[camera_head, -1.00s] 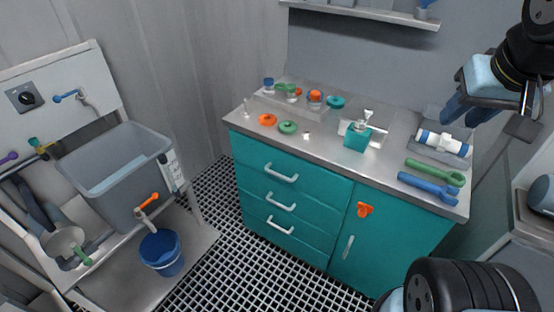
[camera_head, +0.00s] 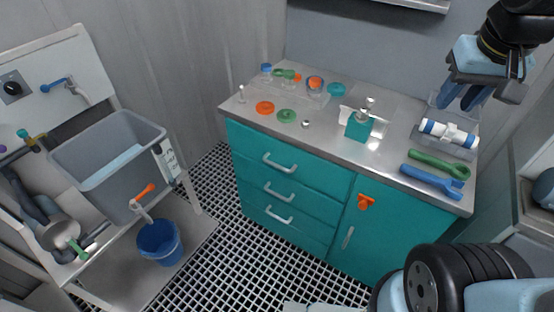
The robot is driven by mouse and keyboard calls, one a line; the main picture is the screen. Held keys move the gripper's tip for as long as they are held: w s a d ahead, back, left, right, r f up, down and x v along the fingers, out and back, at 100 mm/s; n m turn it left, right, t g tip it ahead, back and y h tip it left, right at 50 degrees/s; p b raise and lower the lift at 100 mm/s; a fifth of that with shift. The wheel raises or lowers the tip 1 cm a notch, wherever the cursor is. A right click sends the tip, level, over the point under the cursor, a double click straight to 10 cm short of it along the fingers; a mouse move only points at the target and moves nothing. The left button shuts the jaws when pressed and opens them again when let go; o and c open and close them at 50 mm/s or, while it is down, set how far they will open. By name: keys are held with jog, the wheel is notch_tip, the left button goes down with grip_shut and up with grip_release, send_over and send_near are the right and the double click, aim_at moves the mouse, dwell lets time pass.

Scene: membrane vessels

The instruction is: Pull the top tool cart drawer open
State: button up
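The teal tool cart (camera_head: 395,222) stands in the middle with a grey metal top. Its left side has three stacked drawers, all closed. The top drawer (camera_head: 312,178) has a pale bar handle (camera_head: 279,163). The middle drawer handle (camera_head: 279,192) and bottom drawer handle (camera_head: 278,216) lie below it. My gripper (camera_head: 460,104) hangs at the upper right, above the back right of the cart top, well apart from the drawers. Its blue fingers point down with a gap between them, and nothing shows between them.
On the cart top stand a teal dispenser (camera_head: 360,124), a white and blue cylinder (camera_head: 449,132), green (camera_head: 439,162) and blue (camera_head: 432,183) wrenches. A grey basin (camera_head: 108,163) and blue bucket (camera_head: 159,242) are at the left. Grating floor (camera_head: 234,270) before the drawers is clear.

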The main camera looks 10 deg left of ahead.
jog(key=w+a+f+n+g+h, duration=0.2)
jog(key=w+a+f+g+h, duration=0.2)
jog(key=w+a+f, duration=0.5)
jog(key=n+t+h, duration=0.3)
jog(key=n+t, duration=0.8)
jog(key=t, duration=0.8)
send_near(276, 166)
jog(key=x, duration=1)
jog(key=shift+w+a+f, duration=0.1)
jog(key=shift+w+f, duration=0.2)
jog(key=shift+w, duration=0.05)
grip_shut()
